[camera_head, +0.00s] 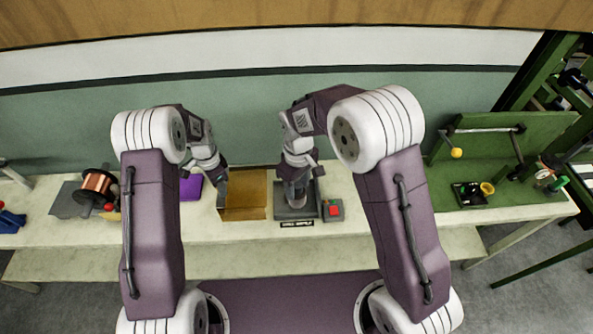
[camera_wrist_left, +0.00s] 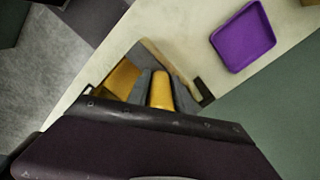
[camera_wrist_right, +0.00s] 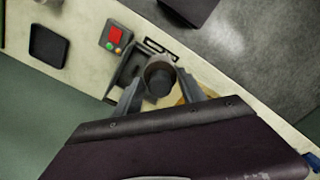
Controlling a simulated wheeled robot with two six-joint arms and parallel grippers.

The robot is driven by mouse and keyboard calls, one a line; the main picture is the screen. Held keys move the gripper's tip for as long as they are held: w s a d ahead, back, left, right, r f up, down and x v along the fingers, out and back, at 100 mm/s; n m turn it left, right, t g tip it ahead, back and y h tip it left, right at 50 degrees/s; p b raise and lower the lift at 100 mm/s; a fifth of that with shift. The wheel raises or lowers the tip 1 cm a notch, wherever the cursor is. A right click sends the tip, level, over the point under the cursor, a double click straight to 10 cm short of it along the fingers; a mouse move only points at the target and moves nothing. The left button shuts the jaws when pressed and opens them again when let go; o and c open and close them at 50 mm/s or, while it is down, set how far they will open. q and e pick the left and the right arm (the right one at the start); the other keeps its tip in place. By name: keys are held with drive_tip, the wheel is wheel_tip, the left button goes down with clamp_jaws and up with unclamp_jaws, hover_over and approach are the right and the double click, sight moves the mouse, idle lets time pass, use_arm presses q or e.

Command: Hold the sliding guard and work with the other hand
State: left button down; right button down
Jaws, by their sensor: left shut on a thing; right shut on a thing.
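The sliding guard, a yellow box-like cover (camera_head: 258,190), stands on the bench left of a dark grey machine base (camera_head: 311,211). My left gripper (camera_head: 222,198) is at the guard's left side. In the left wrist view its fingers are shut on a yellow piece (camera_wrist_left: 160,88), which looks like part of the guard. My right gripper (camera_head: 297,196) is low over the machine base. In the right wrist view it is shut on a grey round part (camera_wrist_right: 159,76) with a dark centre. My right gripper hides much of the base in the head view.
A box with a red button (camera_head: 334,210) stands right of the base. A purple tray (camera_head: 191,187) lies left of the guard. A copper spool (camera_head: 97,185) is further left. A dark tray (camera_wrist_right: 48,46) shows in the right wrist view. A green board (camera_head: 480,140) stands far right.

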use_arm(q)
drive_tip(key=shift+w+r, duration=0.1)
use_arm(e)
drive_tip(key=s, duration=0.9)
use_arm(q)
drive_tip(key=d, duration=1.8)
drive_tip(key=c, duration=1.1)
unclamp_jaws()
drive_tip(key=shift+o, duration=0.2)
